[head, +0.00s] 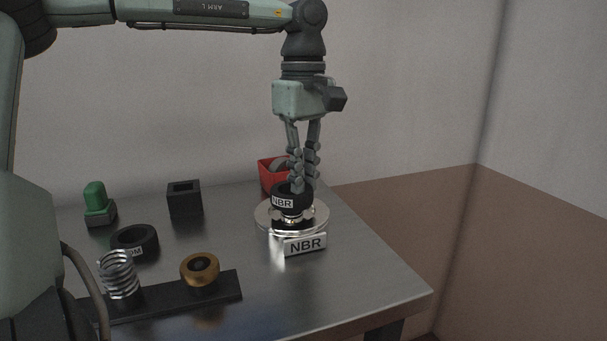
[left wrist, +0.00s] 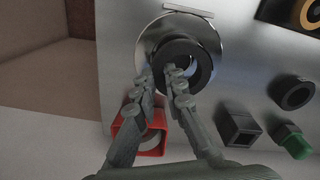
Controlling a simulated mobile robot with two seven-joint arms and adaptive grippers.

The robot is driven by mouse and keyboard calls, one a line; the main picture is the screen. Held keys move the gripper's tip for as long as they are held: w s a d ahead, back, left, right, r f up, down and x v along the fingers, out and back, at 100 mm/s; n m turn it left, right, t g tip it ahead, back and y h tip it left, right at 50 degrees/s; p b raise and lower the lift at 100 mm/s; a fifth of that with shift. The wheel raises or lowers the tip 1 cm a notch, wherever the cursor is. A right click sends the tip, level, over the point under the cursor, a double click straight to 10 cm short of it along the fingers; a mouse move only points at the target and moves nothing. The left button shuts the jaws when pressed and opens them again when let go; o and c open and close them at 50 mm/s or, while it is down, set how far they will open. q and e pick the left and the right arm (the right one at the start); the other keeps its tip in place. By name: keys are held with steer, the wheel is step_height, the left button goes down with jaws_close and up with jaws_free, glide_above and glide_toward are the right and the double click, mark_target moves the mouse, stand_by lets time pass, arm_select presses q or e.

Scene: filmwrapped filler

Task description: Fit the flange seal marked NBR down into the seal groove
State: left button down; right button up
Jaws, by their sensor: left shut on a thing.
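The black flange seal marked NBR (head: 281,202) is a thick ring over the round silver flange (head: 263,222). My left gripper (head: 297,186) points down from above and is shut on the seal's rear wall. The seal looks slightly above the flange, with bright metal and a dark part below it. In the left wrist view the seal (left wrist: 205,67) lies off-centre over the silver disc (left wrist: 152,35), with the fingertips (left wrist: 165,78) at its edge. The groove is hidden, so I cannot tell whether the seal touches it. My right gripper is not in view.
An NBR sign (head: 305,244) stands before the flange, and a red dispenser (head: 268,178) close behind. Left are a second black seal (head: 147,236), a square black holder (head: 184,202), a green-topped item (head: 95,197), a spring (head: 119,272) and a brass ring (head: 200,260). The front right tabletop is clear.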

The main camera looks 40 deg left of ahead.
arm_select(q)
steer(key=shift+f+b, duration=0.65)
steer(key=shift+f, duration=0.5)
steer(key=c, duration=1.5)
jaws_free()
step_height(320, 180, up, 12)
